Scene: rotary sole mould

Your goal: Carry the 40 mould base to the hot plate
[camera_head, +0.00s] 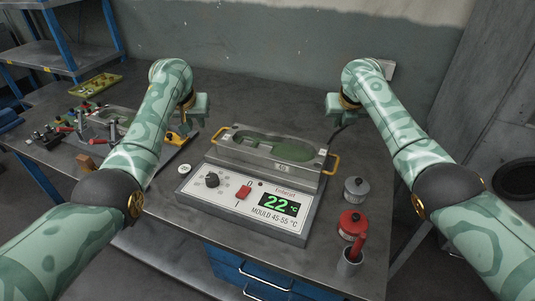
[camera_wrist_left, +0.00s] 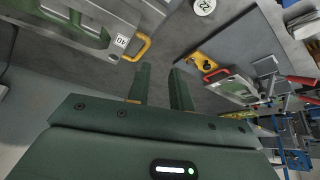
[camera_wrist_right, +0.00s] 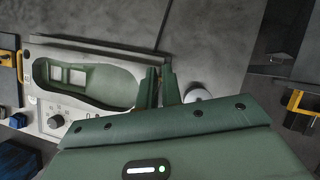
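The mould base (camera_head: 240,151) is a grey block with a green sole-shaped cavity and a yellow handle at each end. It sits on the hot plate (camera_head: 200,190), behind its sloping panel, which reads 22 °C. In the left wrist view, the mould base (camera_wrist_left: 75,32) carries a "40" tag beside a yellow handle (camera_wrist_left: 143,47). My left gripper (camera_head: 190,122) is behind and left of the mould base, apart from it. Its fingers (camera_wrist_left: 160,75) are open and empty. My right gripper (camera_head: 338,118) is behind and right, apart from the mould base. Its fingers (camera_wrist_right: 159,72) are open and empty.
A grey lidded pot (camera_head: 356,188), a red pot (camera_head: 351,224) and a cup with a red-handled tool (camera_head: 349,262) stand right of the hot plate. A white disc (camera_head: 184,170) lies left. Clamps and a yellow tool crowd the left. The bench behind is clear.

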